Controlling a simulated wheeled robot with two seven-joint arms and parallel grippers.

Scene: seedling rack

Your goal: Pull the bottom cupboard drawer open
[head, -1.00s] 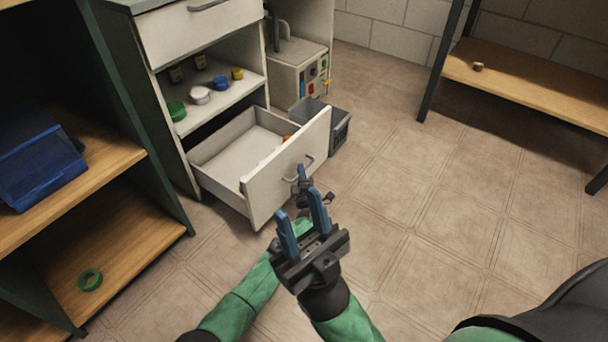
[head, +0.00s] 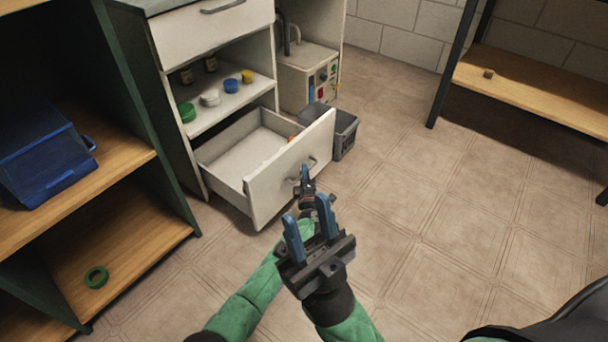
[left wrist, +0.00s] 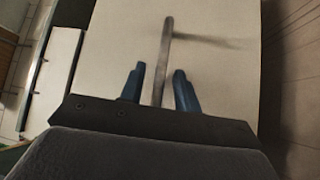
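The bottom cupboard drawer (head: 262,200) stands well out of the white cupboard, with its inside in view. A small orange-red thing lies inside, mostly hidden by the drawer front. The grey bar handle (head: 312,164) is on the drawer front. My left gripper (head: 305,174) is at the handle. In the left wrist view, the handle bar (left wrist: 166,45) shows between the blue fingers of my left gripper (left wrist: 158,78), with a gap on each side. My right gripper (head: 309,222) is open and empty, lower and nearer to me, above the floor.
A grey bin (head: 345,132) stands just right of the drawer. The closed top drawer (head: 215,32) is above an open shelf with small cups. A dark shelf unit with a blue bin (head: 48,165) and green ring (head: 96,277) is at left. The floor at right is clear.

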